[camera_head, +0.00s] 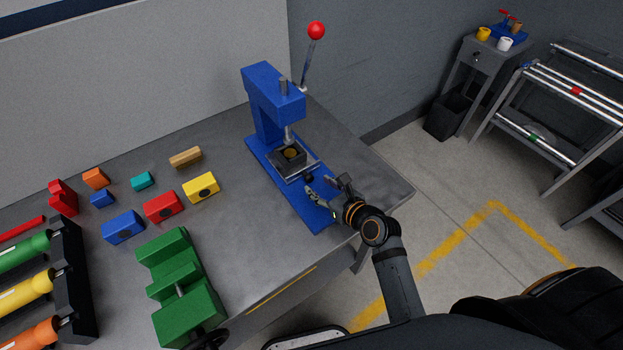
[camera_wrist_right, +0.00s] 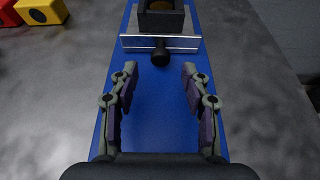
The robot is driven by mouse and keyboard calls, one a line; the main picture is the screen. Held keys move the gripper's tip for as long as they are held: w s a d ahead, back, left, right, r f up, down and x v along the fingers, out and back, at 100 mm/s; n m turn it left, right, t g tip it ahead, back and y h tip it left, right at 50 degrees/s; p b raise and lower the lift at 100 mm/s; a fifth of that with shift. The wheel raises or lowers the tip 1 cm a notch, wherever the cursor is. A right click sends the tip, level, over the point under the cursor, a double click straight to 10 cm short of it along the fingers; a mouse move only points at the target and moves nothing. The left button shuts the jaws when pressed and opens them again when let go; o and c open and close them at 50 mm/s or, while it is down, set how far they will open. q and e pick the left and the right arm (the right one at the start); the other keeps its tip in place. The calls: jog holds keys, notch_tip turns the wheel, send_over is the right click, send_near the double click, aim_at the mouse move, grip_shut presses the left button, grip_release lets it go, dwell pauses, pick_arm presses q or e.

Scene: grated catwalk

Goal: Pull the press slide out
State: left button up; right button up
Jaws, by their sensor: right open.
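The blue press (camera_head: 267,85) stands on the workbench, with a red ball (camera_head: 316,30) on its lever. Its slide (camera_head: 297,172) is a metal plate under the ram, carrying a dark square block (camera_head: 287,156) with a brass-coloured round in it. In the right wrist view the slide's front plate (camera_wrist_right: 185,43) has a dark knob (camera_wrist_right: 160,54) facing me. My right gripper (camera_wrist_right: 158,84) is open over the blue base (camera_wrist_right: 160,125), its fingers on either side of the line to the knob, short of it and empty. My left gripper is not in view.
A green vise (camera_head: 180,285) stands at the bench's front. Red, yellow, blue, teal and orange blocks (camera_head: 163,206) lie left of the press. Coloured tubes sit in a black rack (camera_head: 75,265) at far left. The bench's right edge is close to the press base.

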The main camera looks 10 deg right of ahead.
aim_at(311, 179)
jog(key=x, duration=0.4)
jog(key=shift+w+a+f, duration=0.1)
jog(key=shift+w+f, duration=0.1)
jog(key=shift+w, duration=0.15)
jog(key=shift+c, duration=1)
jog(key=c, duration=0.7)
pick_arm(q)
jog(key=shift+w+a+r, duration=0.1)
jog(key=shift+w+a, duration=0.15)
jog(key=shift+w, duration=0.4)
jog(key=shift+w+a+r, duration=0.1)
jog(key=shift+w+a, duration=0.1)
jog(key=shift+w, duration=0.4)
pick_arm(e)
grip_shut()
